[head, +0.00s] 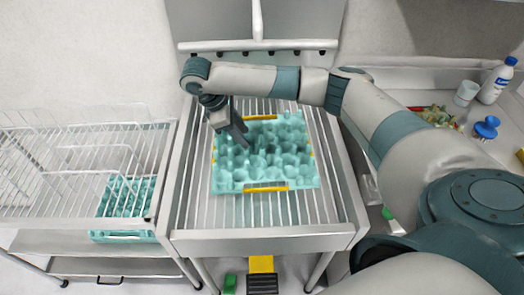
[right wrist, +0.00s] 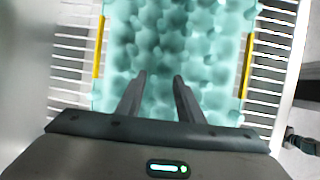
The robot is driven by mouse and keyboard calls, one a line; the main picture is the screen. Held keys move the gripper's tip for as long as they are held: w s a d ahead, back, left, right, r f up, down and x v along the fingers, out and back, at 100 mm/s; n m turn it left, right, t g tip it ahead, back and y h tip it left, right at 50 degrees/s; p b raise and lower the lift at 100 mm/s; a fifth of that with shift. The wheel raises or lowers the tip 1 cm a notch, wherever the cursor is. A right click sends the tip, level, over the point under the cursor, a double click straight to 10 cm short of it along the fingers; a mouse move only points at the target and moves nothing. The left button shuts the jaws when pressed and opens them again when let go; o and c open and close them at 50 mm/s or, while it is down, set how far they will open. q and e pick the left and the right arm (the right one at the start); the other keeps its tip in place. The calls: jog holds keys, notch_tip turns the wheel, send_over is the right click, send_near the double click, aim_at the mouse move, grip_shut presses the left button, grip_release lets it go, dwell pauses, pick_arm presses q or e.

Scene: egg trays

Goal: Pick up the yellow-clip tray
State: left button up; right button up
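The teal egg tray with yellow clips (head: 230,178) lies on the slatted rack of the middle table. Its yellow clips (head: 266,188) show on its edges. My right gripper (head: 243,140) is over the tray's upper left part, pointing down. In the right wrist view the tray (right wrist: 130,50) fills the space ahead of the two fingers (right wrist: 160,78), with a yellow clip at either side. The fingers are apart with nothing visible between them. I cannot tell if they touch the tray. My left gripper is not in view.
Another teal tray (head: 115,236) sits in the wire rack cart (head: 60,160) at left. The right counter holds a white bottle (head: 497,80), a cup (head: 466,93) and a blue object (head: 486,128). The metal table (head: 262,243) has raised edges around its slats.

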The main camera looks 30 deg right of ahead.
aim_at(257, 146)
jog(key=shift+s+d, duration=0.1)
jog(key=shift+d, duration=0.35)
jog(key=shift+s+d+r+p, duration=0.15)
jog(key=shift+d+p, duration=0.15)
jog(key=shift+d, duration=0.25)
jog(key=shift+s+d+p, duration=0.1)
jog(key=shift+d+p, duration=0.2)
jog(key=shift+d, duration=0.25)
jog(key=p+x, duration=0.1)
jog(key=x, duration=0.1)
jog(key=shift+s+d+f, duration=0.15)
jog(key=shift+d+f, duration=0.15)
jog(key=shift+d, duration=0.05)
jog(key=shift+f, duration=0.35)
jog(key=shift+d, duration=0.1)
jog(key=shift+c, duration=0.7)
grip_shut()
